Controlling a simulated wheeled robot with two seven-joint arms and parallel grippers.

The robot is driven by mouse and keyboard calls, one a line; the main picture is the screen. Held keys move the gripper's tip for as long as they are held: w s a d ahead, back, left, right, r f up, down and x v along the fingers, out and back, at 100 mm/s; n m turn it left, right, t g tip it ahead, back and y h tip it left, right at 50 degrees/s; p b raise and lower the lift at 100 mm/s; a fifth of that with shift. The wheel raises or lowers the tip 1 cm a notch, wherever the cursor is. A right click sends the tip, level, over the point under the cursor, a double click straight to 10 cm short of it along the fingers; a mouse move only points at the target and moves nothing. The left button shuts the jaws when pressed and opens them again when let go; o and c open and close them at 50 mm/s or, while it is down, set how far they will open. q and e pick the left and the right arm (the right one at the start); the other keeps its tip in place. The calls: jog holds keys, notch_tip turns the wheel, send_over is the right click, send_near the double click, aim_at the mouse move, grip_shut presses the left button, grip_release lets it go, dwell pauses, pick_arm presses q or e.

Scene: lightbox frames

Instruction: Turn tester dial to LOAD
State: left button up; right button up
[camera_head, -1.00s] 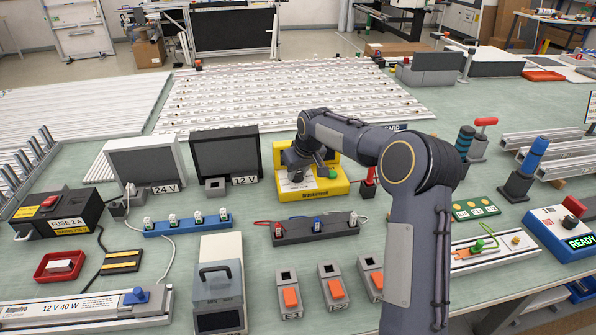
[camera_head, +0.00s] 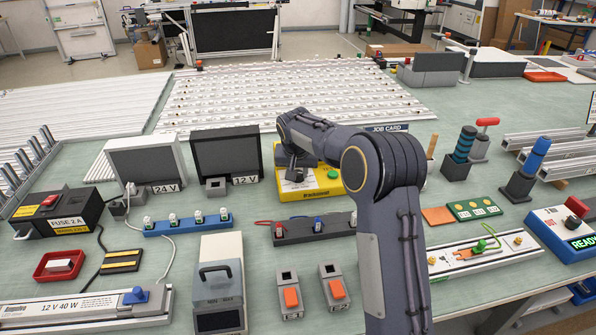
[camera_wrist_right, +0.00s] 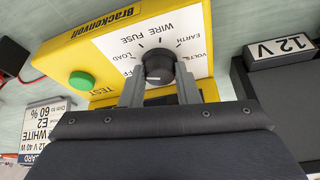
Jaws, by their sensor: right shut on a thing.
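The yellow tester (camera_head: 330,190) stands behind the middle of the bench. Its white face shows in the right wrist view, with OFF, LOAD, WIRE, FUSE, EARTH and VOLTS printed around a dark round dial (camera_wrist_right: 158,66). A pale mark shows on the dial's near side, but I cannot tell which word it points to. My right gripper (camera_wrist_right: 158,88) is shut on the dial, one finger on each side. In the head view my right gripper (camera_head: 297,172) is at the tester, partly hidden by my arm. A green TEST button (camera_wrist_right: 82,81) is beside the face. My left gripper is not in view.
A 12 V unit (camera_head: 226,157) stands left of the tester. A dark terminal strip (camera_head: 300,232) lies in front of it. Grey blocks with orange switches (camera_head: 291,297) stand nearer. A dark-and-blue handled tool (camera_head: 459,155) stands to the right.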

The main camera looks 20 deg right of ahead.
aim_at(296, 187)
jog(key=shift+m, duration=0.5)
jog(key=o, duration=1)
jog(key=shift+c, duration=0.2)
jog(key=v, duration=0.8)
jog(key=shift+w+f, duration=0.1)
